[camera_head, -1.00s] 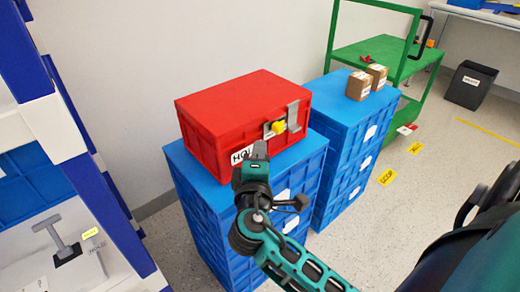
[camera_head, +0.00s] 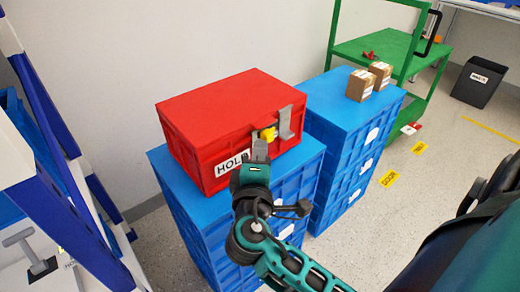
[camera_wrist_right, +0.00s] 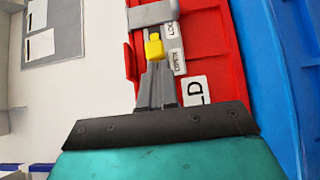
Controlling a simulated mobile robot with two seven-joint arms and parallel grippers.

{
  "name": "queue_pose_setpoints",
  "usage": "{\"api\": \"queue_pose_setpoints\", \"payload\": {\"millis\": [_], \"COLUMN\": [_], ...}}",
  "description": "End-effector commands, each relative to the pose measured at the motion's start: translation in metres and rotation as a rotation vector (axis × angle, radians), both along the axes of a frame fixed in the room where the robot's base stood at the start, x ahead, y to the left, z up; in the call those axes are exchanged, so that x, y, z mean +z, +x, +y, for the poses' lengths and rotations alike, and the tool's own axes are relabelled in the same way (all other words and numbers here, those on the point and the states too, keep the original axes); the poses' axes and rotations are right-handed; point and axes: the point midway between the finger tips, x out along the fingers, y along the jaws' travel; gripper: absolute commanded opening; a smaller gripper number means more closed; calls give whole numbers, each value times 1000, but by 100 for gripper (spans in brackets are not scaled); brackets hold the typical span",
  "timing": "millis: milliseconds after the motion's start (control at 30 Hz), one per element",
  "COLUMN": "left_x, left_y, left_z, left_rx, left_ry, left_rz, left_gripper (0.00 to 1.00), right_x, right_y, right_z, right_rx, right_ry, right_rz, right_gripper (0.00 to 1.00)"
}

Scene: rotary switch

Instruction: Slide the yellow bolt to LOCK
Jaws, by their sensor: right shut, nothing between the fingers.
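The yellow bolt (camera_head: 268,134) sits on a grey plate on the front of the red box (camera_head: 205,110), to the left of a grey metal bracket (camera_head: 285,122). In the right wrist view the bolt (camera_wrist_right: 153,48) is just beyond the fingertips of my right gripper (camera_wrist_right: 158,70). A label starting "LOC" (camera_wrist_right: 171,30) lies beside the bolt's track, with a second small label (camera_wrist_right: 179,61) nearer the gripper. My right gripper (camera_head: 260,150) is shut and empty, just below the bolt. I cannot tell whether it touches the bolt. My left gripper is not in view.
The red box stands on a blue cabinet (camera_head: 300,160) and carries a HOLD label (camera_head: 231,163). A second blue cabinet (camera_head: 335,90) with two cartons stands to the right. A green cart (camera_head: 375,48) is behind it. A blue and white rack (camera_head: 60,150) stands at the left.

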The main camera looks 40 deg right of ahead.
Motion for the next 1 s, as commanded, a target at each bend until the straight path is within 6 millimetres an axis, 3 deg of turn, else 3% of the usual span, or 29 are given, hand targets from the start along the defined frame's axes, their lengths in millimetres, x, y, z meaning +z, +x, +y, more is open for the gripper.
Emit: {"api": "queue_pose_setpoints", "payload": {"millis": [567,800,1000], "left_x": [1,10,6], "left_y": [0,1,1], "left_z": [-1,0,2], "left_rx": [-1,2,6], "left_ry": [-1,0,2], "left_rz": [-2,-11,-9], "left_gripper": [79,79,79], "right_x": [0,2,0], "right_y": [-3,0,0], "right_z": [1,-30,-35], "right_rx": [-1,-3,-3], "right_ry": [0,-3,0], "right_rz": [0,1,0], "right_gripper": [0,0,0]}}
